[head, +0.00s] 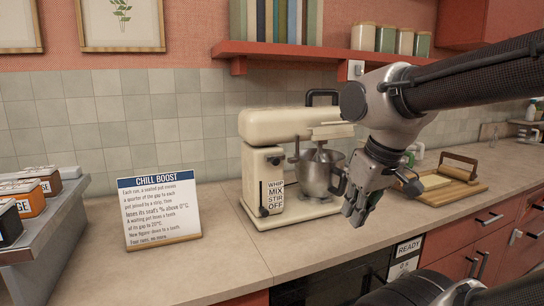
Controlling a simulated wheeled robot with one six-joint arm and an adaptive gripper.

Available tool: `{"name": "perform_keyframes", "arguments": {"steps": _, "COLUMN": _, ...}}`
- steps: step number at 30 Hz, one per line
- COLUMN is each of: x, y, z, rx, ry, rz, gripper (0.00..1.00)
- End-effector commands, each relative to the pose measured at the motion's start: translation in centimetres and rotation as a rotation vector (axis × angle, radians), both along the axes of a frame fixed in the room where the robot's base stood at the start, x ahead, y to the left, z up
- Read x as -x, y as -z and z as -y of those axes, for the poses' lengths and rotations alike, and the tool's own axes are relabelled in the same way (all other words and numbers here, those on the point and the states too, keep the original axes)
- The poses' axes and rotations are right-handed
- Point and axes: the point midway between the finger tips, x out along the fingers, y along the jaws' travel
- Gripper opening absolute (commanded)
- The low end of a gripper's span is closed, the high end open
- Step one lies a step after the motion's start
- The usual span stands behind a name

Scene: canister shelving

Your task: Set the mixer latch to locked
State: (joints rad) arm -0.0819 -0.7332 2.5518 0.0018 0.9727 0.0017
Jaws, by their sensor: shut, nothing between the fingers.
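A cream stand mixer (290,125) stands on the counter in the middle of the head view, its head level over a metal bowl (318,175). A label reading WHIP, MIX, STIR, OFF (272,196) is on its column. A small dark knob (275,160) sits above the label, and a black handle (322,94) rises on top. I cannot tell which part is the latch or how it is set. My gripper (355,218) points down, shut and empty, in front and to the right of the bowl. My arm hides what lies behind it.
A CHILL BOOST sign (160,210) stands left of the mixer, with bare counter (235,250) between. A wooden board (450,190) lies to the right. A red shelf (290,50) with books and canisters hangs above. A metal rack (45,225) holds boxes at far left.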

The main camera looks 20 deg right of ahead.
Motion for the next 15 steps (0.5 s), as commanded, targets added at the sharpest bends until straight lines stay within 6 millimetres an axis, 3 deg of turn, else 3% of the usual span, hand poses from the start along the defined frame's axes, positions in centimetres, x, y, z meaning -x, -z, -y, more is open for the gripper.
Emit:
{"name": "perform_keyframes", "arguments": {"steps": 3, "x": -2.1, "y": 0.9, "z": -3.7, "rx": 0.031, "ry": -0.181, "rz": -0.074, "gripper": 0.0}}
{"name": "perform_keyframes", "arguments": {"steps": 7, "x": -6.0, "y": 0.0, "z": -7.4, "rx": 0.191, "ry": -0.395, "rz": -0.126, "gripper": 0.0}}
{"name": "perform_keyframes", "arguments": {"steps": 11, "x": -10.0, "y": -2.0, "z": -10.9, "rx": 0.37, "ry": -0.476, "rz": -0.121, "gripper": 0.0}}
{"name": "perform_keyframes", "arguments": {"steps": 15, "x": -14.6, "y": -5.3, "z": -15.4, "rx": 0.559, "ry": -0.455, "rz": -0.022, "gripper": 0.0}}
